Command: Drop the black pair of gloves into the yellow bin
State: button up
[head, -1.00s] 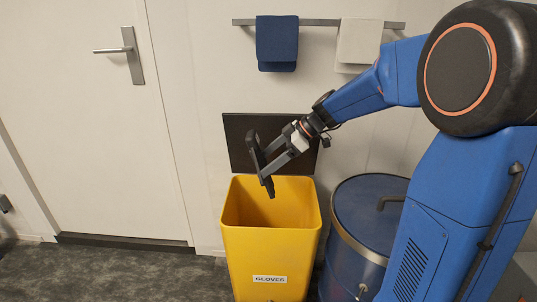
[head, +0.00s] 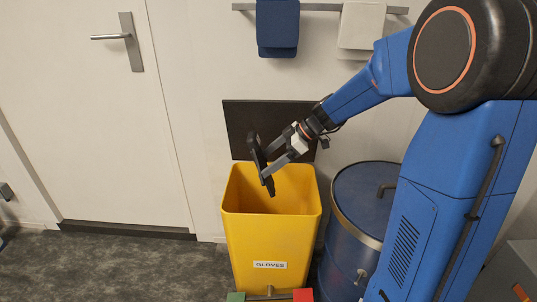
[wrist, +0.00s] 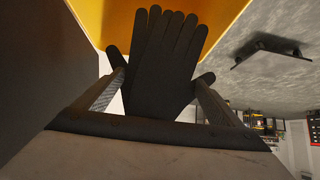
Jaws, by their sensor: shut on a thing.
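The yellow bin (head: 270,237), labelled GLOVES, stands open on the floor against the wall in the head view. Its yellow wall (wrist: 92,18) also fills the top of the wrist view. My gripper (head: 265,167) is over the bin's opening, near its back rim. In the wrist view my gripper (wrist: 160,88) is shut on the black pair of gloves (wrist: 160,62), with their fingers pointing toward the bin. In the head view the gloves are hard to tell from the dark gripper parts.
A blue drum (head: 357,215) with a lid stands close to the right of the bin. A dark panel (head: 235,125) is on the wall behind it. Blue (head: 277,28) and cream (head: 360,25) cloths hang from a rail. Open floor (head: 110,265) lies to the left, before a door (head: 90,120).

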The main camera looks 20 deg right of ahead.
aim_at(272, 180)
jog(key=shift+f, duration=4.5)
jog(key=o, duration=0.9)
jog(key=v, duration=1.7)
jog(key=shift+s+d+r, duration=0.1)
jog(key=shift+s+a+f+m+t+h, duration=0.5)
jog(key=shift+s+m+h, duration=1.45)
jog(key=shift+s, duration=2.85)
jog(key=shift+s+a+f+m+t+h, duration=0.15)
jog(key=shift+s+a+m+h, duration=0.7)
jog(key=shift+s+m, duration=2.95)
jog(key=shift+s+a+f+m+t+h, duration=0.4)
jog(key=shift+s+m+h, duration=1.15)
jog(key=shift+s, duration=4.2)
